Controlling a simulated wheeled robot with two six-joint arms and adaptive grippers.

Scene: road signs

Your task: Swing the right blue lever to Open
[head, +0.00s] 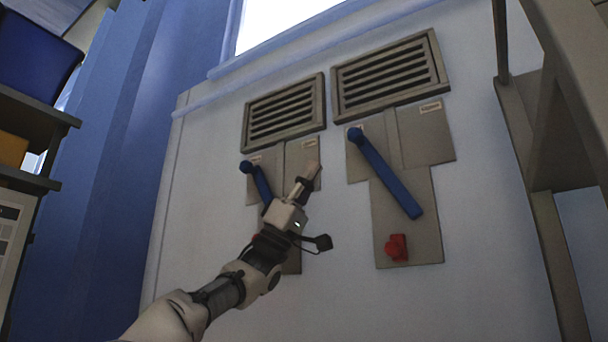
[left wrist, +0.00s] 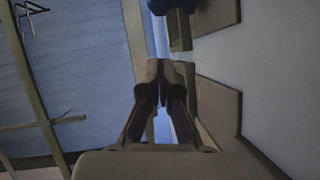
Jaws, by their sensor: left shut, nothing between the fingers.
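The right blue lever (head: 385,173) is on the right grey wall plate. It slants from a round knob at upper left down to its lower right end. A second blue lever (head: 259,182) is on the left plate, its lower part partly hidden by my left gripper. My left gripper (head: 309,174) is shut and empty, in front of the left plate, between the two levers and apart from the right one. Its closed fingers also show in the left wrist view (left wrist: 168,70), with a dark blue part at the top edge that I cannot identify. My right gripper is out of view.
A red knob (head: 396,247) sits low on the right plate (head: 423,200). Vents (head: 388,75) are above both plates. A frame with legs (head: 545,150) stands at the right, and shelves (head: 30,180) at the left. Small labels are too blurred to read.

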